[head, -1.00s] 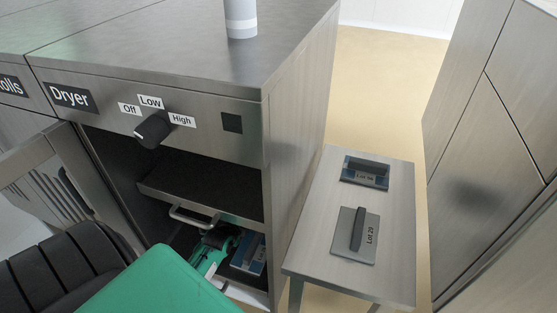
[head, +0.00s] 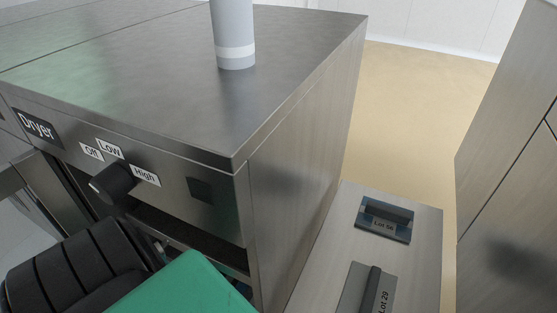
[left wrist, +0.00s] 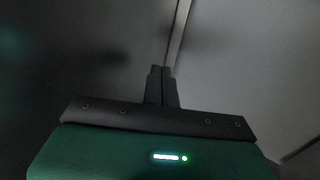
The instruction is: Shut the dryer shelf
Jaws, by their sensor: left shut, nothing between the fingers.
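The dryer (head: 205,132) is a steel cabinet at the left of the head view, with a "Dryer" label and a black knob (head: 113,184) on its front. Below the panel is a dark opening. The dryer shelf (head: 205,258) shows there only as a dark surface with a thin metal front edge, mostly hidden by my green left wrist. How far it stands out cannot be told. My left gripper (left wrist: 161,72) is shut and empty in the left wrist view, near a dim grey surface with a vertical seam. Its fingertips are hidden in the head view. My right gripper is not in view.
A low side table (head: 335,225) stands right of the dryer with two handled plates, Lot 56 (head: 384,220) and Lot 29 (head: 368,290). A grey-white cylinder (head: 233,35) stands on the dryer top. Steel cabinets (head: 510,170) stand at the far right, with open floor between.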

